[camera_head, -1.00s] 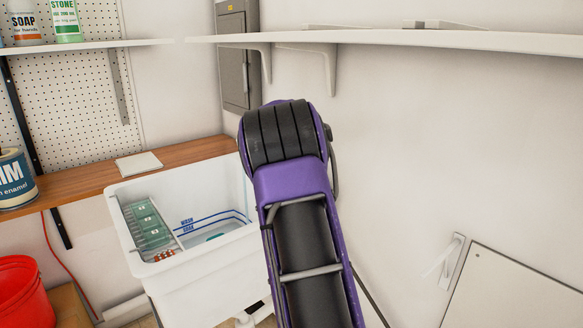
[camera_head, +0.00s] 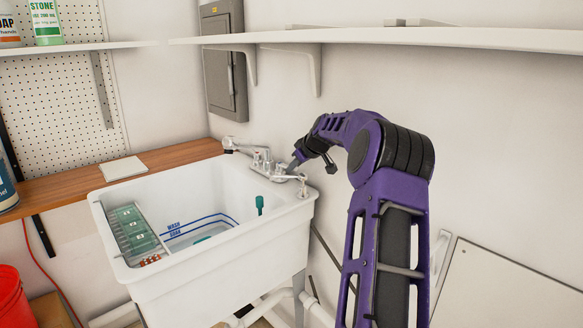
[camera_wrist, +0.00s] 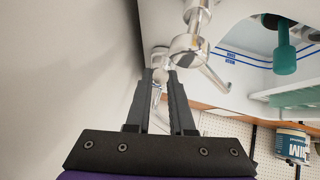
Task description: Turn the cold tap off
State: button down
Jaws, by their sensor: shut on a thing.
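The chrome tap set (camera_head: 262,160) stands on the back right rim of the white sink (camera_head: 215,262). My gripper (camera_head: 294,167) is at its right end, reaching in from the right. In the wrist view my gripper (camera_wrist: 160,76) has its two dark fingers around a small chrome tap handle (camera_wrist: 159,78), shut on it. Part of the handle is hidden by the fingers. The chrome body (camera_wrist: 188,44) shows just beyond, with a lever-like part to its right. I see no clear hot or cold mark. Whether water runs cannot be told.
A teal cylinder (camera_head: 260,205) shows inside the sink near the tap. A green washboard-like rack (camera_head: 133,232) leans in the sink's left side. A wooden counter (camera_head: 180,153) lies behind. A wall shelf (camera_head: 430,38) runs above; the wall is close behind the tap.

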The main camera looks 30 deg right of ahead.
jog(key=shift+d+n, duration=0.25)
jog(key=shift+n, duration=0.15)
jog(key=c, duration=0.8)
grip_release()
jog(key=v, duration=1.7)
jog(key=shift+s+d+r, duration=0.1)
jog(key=shift+s+d, duration=0.05)
jog(key=shift+d, duration=0.15)
